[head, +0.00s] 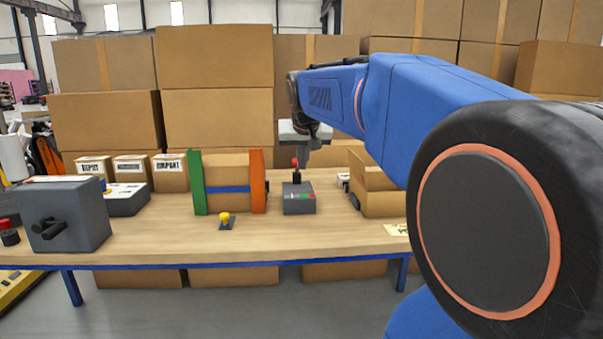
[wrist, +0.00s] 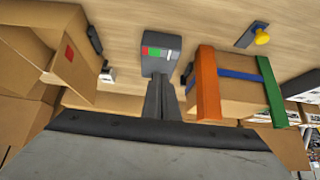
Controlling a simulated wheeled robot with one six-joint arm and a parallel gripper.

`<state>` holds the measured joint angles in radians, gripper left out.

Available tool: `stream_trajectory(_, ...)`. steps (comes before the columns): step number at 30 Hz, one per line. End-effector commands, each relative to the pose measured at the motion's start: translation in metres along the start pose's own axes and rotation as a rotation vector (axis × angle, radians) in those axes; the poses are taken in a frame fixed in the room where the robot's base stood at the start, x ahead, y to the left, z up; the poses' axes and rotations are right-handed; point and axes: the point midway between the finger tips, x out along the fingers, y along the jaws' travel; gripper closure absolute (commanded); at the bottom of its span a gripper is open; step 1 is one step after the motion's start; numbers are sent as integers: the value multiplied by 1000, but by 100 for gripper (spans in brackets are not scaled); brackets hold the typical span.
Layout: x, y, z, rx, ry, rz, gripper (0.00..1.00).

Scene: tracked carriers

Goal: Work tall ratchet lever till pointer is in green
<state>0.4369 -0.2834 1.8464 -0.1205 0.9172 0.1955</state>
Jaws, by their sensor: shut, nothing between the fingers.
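The ratchet unit (head: 299,205) is a small grey box on the table, right of the strapped carton. A small scale with red and green fields shows on the box; the wrist view shows the box (wrist: 160,68) with red, green and a pale mark at the right. I cannot tell which mark is the pointer. My gripper (head: 302,162) points down at the lever's knob, shut and empty; whether it touches is unclear. In the wrist view the shut fingers (wrist: 165,82) hide the lever.
Left of the unit stands a carton (head: 228,172) between green and orange plates with a blue strap. A yellow knob (head: 225,218) sits in front of it. An open carton (head: 383,200) stands right. A grey crank box (head: 70,215) is far left. The front table middle is clear.

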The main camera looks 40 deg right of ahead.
Motion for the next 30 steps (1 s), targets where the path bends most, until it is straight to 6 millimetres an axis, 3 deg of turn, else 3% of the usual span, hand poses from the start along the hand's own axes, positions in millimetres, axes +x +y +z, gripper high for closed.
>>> stream_trajectory(3, -21, 0, 1, -1, 3, -1, 100)
stream_trajectory(10, -42, 0, 3, -1, 1, 0, 100)
stream_trajectory(30, -46, 0, 3, 0, 1, 0, 100)
